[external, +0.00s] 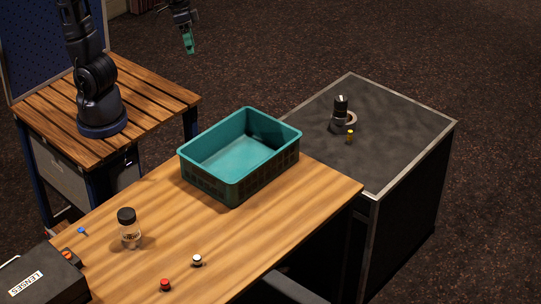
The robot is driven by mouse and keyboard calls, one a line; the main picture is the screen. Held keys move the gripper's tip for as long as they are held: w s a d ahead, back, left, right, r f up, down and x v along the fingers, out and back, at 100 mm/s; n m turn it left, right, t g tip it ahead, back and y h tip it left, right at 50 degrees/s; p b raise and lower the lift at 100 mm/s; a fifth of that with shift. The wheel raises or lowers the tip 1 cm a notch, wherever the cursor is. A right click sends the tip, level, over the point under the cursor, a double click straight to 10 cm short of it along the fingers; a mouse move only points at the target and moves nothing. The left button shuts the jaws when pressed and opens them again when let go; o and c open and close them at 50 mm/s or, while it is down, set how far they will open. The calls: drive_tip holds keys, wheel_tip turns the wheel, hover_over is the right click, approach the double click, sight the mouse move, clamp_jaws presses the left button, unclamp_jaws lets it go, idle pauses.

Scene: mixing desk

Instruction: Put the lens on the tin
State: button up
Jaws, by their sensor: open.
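A small black cylinder with a pale band, which looks like the lens (341,104), is upright on the dark grey case top at the right. A low round thing with a tan rim (351,118) sits at its foot; it may be the tin, but it is too small to tell. I cannot tell whether the cylinder stands on it, or in front of or beside it. My gripper (189,42), with green at its tip, hangs at the top of the view, well away from both and empty. It is open.
A small yellow-topped piece (350,136) stands near the cylinder. A black-lidded jar (129,232), a red knob (165,284) and a white-topped knob (197,260) are on the desk.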

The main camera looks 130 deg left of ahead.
drive_tip(key=s+d+f+m, duration=0.2)
drive_tip(key=s+d+m, duration=0.2)
drive_tip(key=s, duration=0.4)
drive_tip(key=s+d+f+m+t, duration=0.1)
drive_tip(key=s+d+f+m, duration=0.1)
drive_tip(key=s+d+m, duration=0.3)
drive_tip(key=s+d, duration=0.1)
drive_tip(key=s, duration=0.2)
drive_tip(key=shift+s+d+f+m, duration=0.15)
drive_tip(key=shift+s+m, duration=0.15)
drive_tip(key=shift+s, duration=0.05)
